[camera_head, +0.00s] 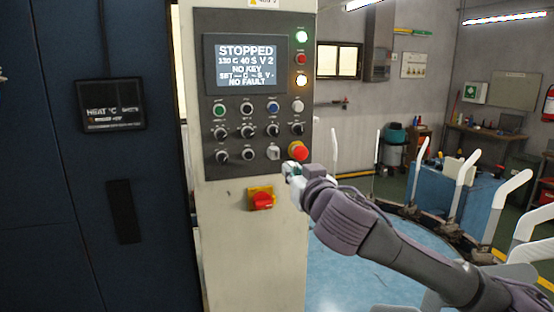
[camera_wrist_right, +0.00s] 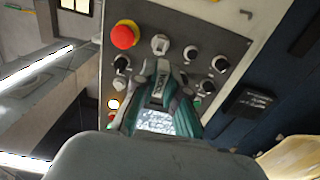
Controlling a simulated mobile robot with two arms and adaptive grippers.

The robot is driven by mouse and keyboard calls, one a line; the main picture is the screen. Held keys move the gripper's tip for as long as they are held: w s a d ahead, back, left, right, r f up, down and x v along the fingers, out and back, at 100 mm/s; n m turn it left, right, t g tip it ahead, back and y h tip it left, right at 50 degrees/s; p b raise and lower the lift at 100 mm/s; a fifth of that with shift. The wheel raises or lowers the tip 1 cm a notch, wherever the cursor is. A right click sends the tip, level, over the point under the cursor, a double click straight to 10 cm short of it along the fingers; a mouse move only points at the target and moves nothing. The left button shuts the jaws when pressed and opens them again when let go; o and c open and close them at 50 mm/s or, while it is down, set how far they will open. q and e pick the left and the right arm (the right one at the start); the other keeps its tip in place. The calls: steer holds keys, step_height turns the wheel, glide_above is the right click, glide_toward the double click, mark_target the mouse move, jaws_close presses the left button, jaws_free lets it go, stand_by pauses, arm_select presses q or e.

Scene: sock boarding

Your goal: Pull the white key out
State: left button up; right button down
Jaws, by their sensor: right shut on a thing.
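My right gripper (camera_head: 291,170) is in front of the lower right of the control panel (camera_head: 203,130), just below the red mushroom button. It is shut on a small pale piece, apparently the white key (camera_wrist_right: 158,88), mostly hidden between the fingers. In the right wrist view the fingertips (camera_wrist_right: 158,68) point at the panel, near the light grey switch (camera_wrist_right: 160,44). That switch (camera_head: 273,153) sits in the bottom row, left of the red button. The panel screen (camera_head: 246,64) reads STOPPED and NO KEY. My left gripper is out of view.
The red mushroom button (camera_head: 298,150) is close to my right gripper. A red rotary switch on a yellow plate (camera_head: 261,198) is below the panel. Several black knobs line the panel. White boards (camera_head: 465,180) stand around the blue round table (camera_head: 340,275) at right.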

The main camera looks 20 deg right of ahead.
steer(key=s+b, duration=0.7)
steer(key=s, duration=0.8)
steer(key=shift+d, duration=0.2)
stand_by(0.3)
steer(key=shift+f, duration=0.1)
